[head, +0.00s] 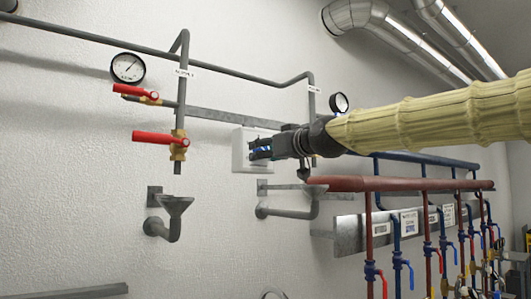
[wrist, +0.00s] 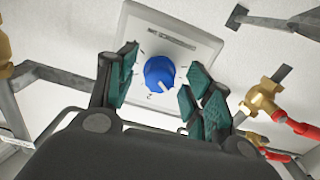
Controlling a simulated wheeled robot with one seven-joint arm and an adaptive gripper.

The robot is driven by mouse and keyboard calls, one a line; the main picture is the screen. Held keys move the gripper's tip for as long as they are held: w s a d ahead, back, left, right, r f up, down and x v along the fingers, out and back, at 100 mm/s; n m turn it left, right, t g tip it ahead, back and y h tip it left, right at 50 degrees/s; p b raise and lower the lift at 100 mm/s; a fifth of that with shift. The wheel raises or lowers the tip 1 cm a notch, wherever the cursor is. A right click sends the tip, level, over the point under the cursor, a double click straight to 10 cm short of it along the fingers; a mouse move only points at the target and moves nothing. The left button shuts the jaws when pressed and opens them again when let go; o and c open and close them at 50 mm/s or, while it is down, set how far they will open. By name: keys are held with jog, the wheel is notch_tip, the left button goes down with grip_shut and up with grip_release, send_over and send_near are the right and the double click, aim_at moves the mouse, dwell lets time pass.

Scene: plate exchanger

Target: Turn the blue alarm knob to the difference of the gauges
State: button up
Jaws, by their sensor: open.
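The blue alarm knob (wrist: 159,74) sits on a white wall plate (wrist: 180,35) with tick marks around it, in the wrist view. A pale pointer mark shows on the knob's lower right. My gripper (wrist: 160,82) is open, with one teal-padded finger on each side of the knob and visible gaps between. Whether the pads reach the knob's depth is hard to tell.
Red-handled valves (head: 160,137) and a grey drain funnel (head: 174,205) are left of my gripper. Red pipes (head: 400,184) and blue pipes with several valves stand at the right. In the wrist view, a brass valve with a red handle (wrist: 290,122) is near the right finger.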

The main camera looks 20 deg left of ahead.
jog(key=v, duration=1.1)
jog(key=shift+s+d, duration=0.2)
jog(key=shift+d, duration=0.05)
jog(key=n+p, duration=0.1)
jog(key=p, duration=0.2)
jog(key=a+n+p, duration=0.1)
jog(key=p, duration=0.3)
jog(key=n+p, duration=0.1)
jog(key=p, duration=0.3)
jog(key=shift+w+a+r+n, duration=0.15)
jog(key=shift+w+r+n, duration=0.15)
jog(key=shift+w, duration=0.1)
jog(key=p+x, duration=0.4)
jog(key=x, duration=0.5)
jog(key=shift+p+x, duration=0.45)
jog(key=shift+x, duration=0.45)
jog(key=shift+c, duration=0.2)
